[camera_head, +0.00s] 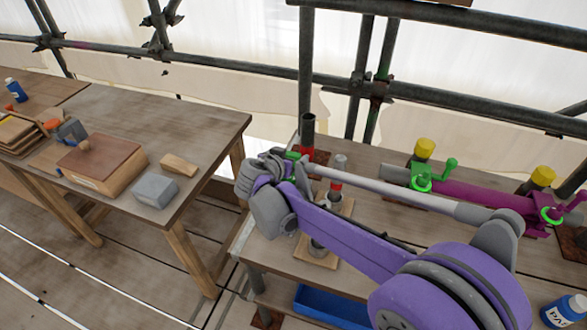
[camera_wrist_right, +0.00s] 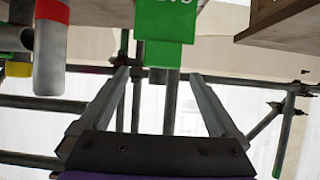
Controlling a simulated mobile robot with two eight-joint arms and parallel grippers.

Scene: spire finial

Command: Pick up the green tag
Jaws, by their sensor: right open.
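The two fingers stand wide apart, one on each side of the tag's line, with nothing seen gripped. My arm hides part of this area. My left gripper does not show.
A grey post with a red band (camera_head: 337,178) stands close by on the right bench. A purple tube (camera_head: 480,196) with green clamps and yellow-capped posts lies further right. A blue tray (camera_head: 325,304) is below. The left table holds a grey block (camera_head: 155,190) and a wooden box (camera_head: 103,165).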

